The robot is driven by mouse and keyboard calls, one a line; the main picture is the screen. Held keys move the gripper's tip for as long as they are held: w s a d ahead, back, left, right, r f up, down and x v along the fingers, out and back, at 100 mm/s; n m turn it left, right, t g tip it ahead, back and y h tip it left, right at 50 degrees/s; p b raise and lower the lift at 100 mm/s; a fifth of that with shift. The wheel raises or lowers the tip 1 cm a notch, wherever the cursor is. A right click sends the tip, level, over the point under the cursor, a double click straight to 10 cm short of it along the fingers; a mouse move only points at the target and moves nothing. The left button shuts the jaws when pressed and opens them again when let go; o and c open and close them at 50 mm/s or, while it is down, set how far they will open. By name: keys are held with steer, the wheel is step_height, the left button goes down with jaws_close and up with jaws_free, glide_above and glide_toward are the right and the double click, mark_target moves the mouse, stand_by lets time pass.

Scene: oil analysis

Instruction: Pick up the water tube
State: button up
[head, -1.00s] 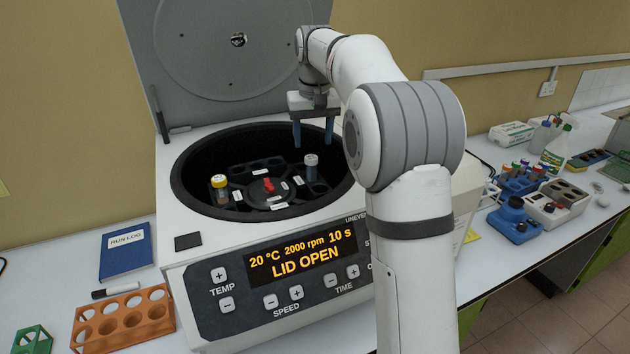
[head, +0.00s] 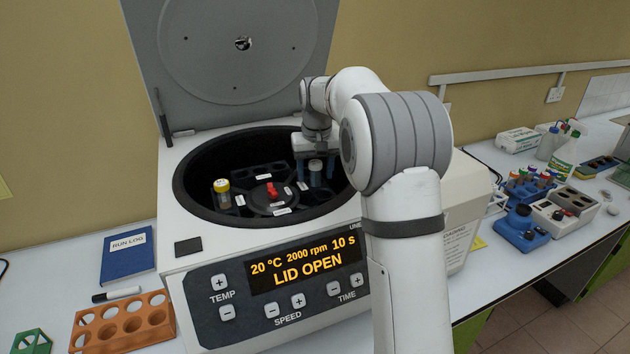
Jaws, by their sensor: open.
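The centrifuge (head: 190,262) stands with its lid (head: 290,85) up, and its display reads "LID OPEN". In its rotor, a tube with a grey-white cap (head: 316,165) stands upright on the right side. I cannot read which one is labelled water. My gripper (head: 315,172) points down inside the bowl, its blue fingers open on either side of the grey-white-capped tube. Whether the fingers touch it is not clear.
The bowl rim (head: 200,214) surrounds the gripper closely, and the raised lid is behind my arm. An orange rack (head: 125,322) and a blue run log (head: 126,254) lie at left. Racks and bottles, including a spray bottle (head: 562,158), stand on the right bench.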

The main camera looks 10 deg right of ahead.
steer(key=c, duration=1.1)
steer(key=shift+r, duration=0.1)
step_height(320, 180, up, 10)
steer(key=shift+f+b, duration=0.1)
steer(key=shift+b, duration=0.25)
